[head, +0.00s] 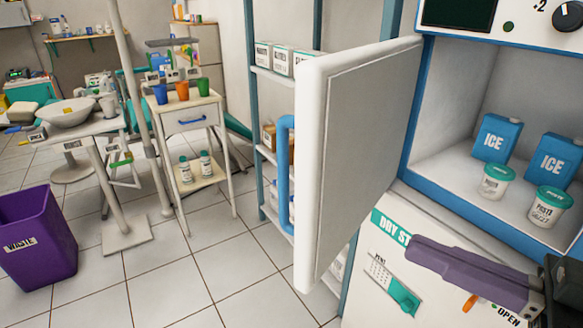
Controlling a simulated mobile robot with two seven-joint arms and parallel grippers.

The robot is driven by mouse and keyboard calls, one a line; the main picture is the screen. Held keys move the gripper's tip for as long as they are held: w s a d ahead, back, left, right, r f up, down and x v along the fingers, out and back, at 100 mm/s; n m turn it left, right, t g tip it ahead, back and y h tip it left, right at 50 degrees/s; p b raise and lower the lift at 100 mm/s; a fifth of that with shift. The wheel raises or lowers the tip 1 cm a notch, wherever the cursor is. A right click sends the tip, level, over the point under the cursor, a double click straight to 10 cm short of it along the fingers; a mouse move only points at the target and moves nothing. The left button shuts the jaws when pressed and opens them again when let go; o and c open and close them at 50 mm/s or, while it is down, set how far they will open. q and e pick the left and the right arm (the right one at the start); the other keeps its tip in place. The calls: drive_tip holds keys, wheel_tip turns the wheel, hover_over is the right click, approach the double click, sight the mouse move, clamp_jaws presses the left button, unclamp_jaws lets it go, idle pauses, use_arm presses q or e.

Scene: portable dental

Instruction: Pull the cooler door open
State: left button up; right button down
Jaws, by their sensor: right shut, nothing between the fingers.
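The cooler door (365,150) stands wide open, swung out to the left of the cooler (432,190). Its grey inner panel and white edge face me. The blue door handle (285,175) shows past the door's outer edge on the left. My right gripper (420,250) comes in from the lower right, with its purple fingers shut and empty. It is in front of the white front below the cooler opening, to the right of the door and apart from the handle. My left gripper is not in view.
Inside the cooler are two blue ice packs (497,138) (556,160) and two paste jars (496,181) (548,205). A shelf rack (262,75) stands behind the door. A purple waste bin (38,235) and a trolley (196,123) stand left. Tiled floor between is clear.

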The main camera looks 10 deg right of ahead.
sight(315, 203)
drive_tip(key=x, duration=0.9)
drive_tip(key=shift+w+a, duration=0.1)
drive_tip(key=shift+w, duration=0.2)
drive_tip(key=shift+w+a, duration=0.25)
